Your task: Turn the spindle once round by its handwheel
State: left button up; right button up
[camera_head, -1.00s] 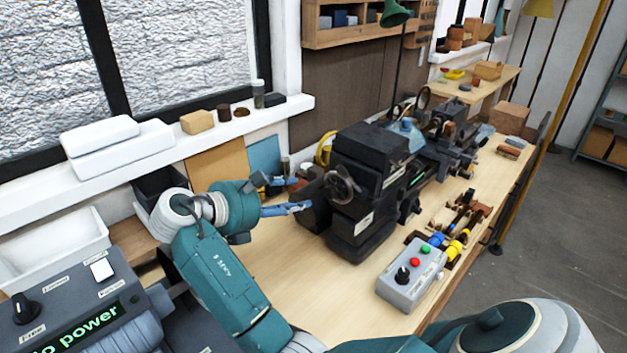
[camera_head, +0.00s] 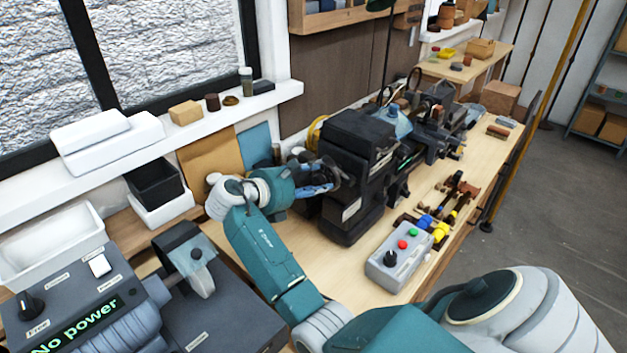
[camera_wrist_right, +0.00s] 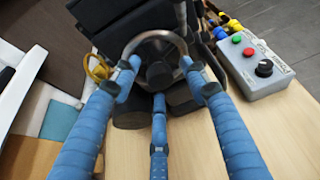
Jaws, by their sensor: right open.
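The handwheel (camera_head: 331,167) is on the left end of the dark lathe headstock (camera_head: 357,160). In the right wrist view its metal rim (camera_wrist_right: 155,34) arches over a dark central hub (camera_wrist_right: 160,74), the spindle's end. My right gripper (camera_head: 318,189) is at the wheel, its blue fingers pointing at it. In the right wrist view the gripper (camera_wrist_right: 160,82) is open, with two fingers spread at the rim's two sides and the third below the hub. I cannot tell whether the fingers touch the rim. The lower rim is hard to make out. My left gripper is not in view.
A grey control box (camera_head: 398,256) with green and red buttons and a black knob stands on the bench (camera_head: 345,272) in front of the headstock. Tools (camera_head: 447,214) lie beyond it. A black bin (camera_head: 154,184) stands left of my arm.

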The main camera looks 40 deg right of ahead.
jog(key=c, duration=1.1)
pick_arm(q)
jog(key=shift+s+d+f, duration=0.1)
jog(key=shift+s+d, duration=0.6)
pick_arm(e)
jog(key=shift+o, duration=0.2)
